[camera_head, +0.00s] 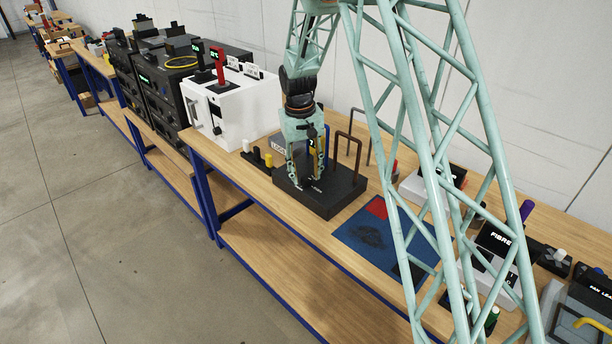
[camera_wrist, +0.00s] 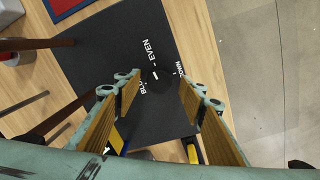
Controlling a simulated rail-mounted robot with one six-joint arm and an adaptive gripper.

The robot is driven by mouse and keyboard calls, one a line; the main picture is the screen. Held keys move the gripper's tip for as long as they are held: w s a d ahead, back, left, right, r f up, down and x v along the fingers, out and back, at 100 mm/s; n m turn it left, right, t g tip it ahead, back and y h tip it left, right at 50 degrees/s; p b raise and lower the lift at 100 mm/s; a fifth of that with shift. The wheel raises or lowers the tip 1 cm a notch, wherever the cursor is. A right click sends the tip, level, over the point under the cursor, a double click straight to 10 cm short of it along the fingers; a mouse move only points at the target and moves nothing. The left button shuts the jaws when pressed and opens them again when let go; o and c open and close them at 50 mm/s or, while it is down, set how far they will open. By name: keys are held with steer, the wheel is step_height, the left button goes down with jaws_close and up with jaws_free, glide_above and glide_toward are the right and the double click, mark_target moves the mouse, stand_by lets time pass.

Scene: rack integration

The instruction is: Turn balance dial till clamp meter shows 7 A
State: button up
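The black box (camera_head: 338,200) with the balance dial stands on the wooden bench. In the wrist view its top (camera_wrist: 95,50) carries white lettering including "EVEN", with a short white mark between my fingers. The dial is black on black, and its outline is hard to make out. My gripper (camera_head: 305,180) points down over the box top; its fingers stand apart in the wrist view (camera_wrist: 158,88), one each side of the mark. Contact with the dial cannot be told. The clamp meter (camera_head: 312,144), partly hidden behind my gripper, shows a small character resembling 7; the reading is uncertain.
Brown upright loops (camera_head: 349,138) rise behind the box. A blue mat (camera_head: 350,238) with a red patch lies to its right. Small yellow and black pieces (camera_head: 268,160) and a white cabinet (camera_head: 245,108) stand to its left. The bench's front edge is close to the box.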

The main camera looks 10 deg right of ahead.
mark_target(304, 178)
step_height(304, 178, up, 11)
steer(key=shift+a, duration=0.4)
steer(key=shift+r, duration=0.1)
stand_by(0.5)
steer(key=s+r+t+b, duration=0.1)
steer(key=s+r, duration=0.9)
steer(key=s, duration=0.2)
steer(key=s+r+t+b, duration=0.1)
steer(key=s+r, duration=0.8)
steer(key=s, duration=0.4)
steer(key=s+f+t+b, duration=0.1)
steer(key=s+t+b, duration=0.1)
steer(key=s, duration=2.7)
steer(key=shift+s+d+m+y+b, duration=0.15)
steer(key=shift+d+m+y+b, duration=0.15)
steer(key=shift+d+y+b, duration=0.1)
